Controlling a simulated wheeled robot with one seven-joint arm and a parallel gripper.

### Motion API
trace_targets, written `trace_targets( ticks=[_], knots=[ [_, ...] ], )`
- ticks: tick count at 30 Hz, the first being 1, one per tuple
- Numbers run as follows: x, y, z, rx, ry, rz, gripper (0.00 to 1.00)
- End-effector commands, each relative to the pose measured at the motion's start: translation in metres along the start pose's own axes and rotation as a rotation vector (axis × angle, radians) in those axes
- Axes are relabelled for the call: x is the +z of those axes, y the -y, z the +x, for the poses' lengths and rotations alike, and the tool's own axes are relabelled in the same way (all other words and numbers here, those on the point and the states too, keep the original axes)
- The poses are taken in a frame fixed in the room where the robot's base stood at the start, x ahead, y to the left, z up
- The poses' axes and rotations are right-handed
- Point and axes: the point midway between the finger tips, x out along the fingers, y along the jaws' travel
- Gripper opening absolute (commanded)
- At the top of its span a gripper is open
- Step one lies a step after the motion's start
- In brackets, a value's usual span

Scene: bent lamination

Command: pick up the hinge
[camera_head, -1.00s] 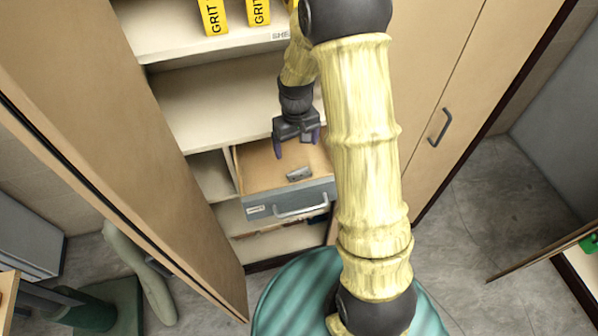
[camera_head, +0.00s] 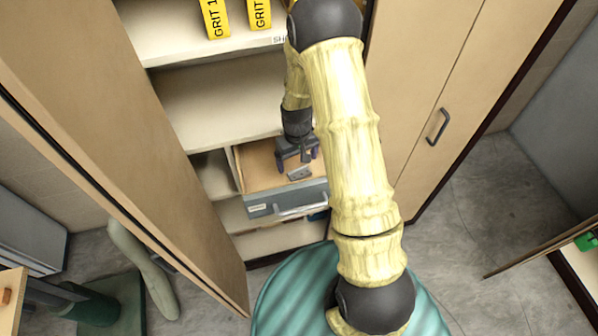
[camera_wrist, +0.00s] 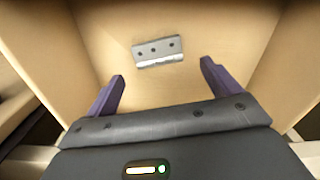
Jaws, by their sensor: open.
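The hinge (camera_head: 300,173) is a small grey metal plate lying on the floor of an open drawer (camera_head: 262,208). In the wrist view the hinge (camera_wrist: 158,51) shows a flat leaf with several dark screw holes and a shiny knuckle edge. My gripper (camera_head: 298,163) is over the drawer, just above and behind the hinge. In the wrist view my gripper (camera_wrist: 165,85) has its two purple fingers spread wide, with nothing between them. The hinge lies beyond the fingertips, between their lines, and is not touched.
The drawer's wooden side walls (camera_wrist: 291,60) rise close on both sides. A shelf (camera_head: 225,105) is above and behind the drawer, with yellow grit boxes (camera_head: 215,18) higher up. An open cabinet door (camera_head: 130,150) stands at left, a closed door (camera_head: 455,80) at right.

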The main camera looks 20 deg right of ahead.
Motion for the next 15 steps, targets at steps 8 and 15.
trace_targets(
  ticks=[8,15],
  knots=[
    [0.002,-0.001,0.028,-0.001,0.004,-0.001,0.89],
    [0.001,-0.001,0.041,0.0,0.0,-0.001,0.89]
  ],
)
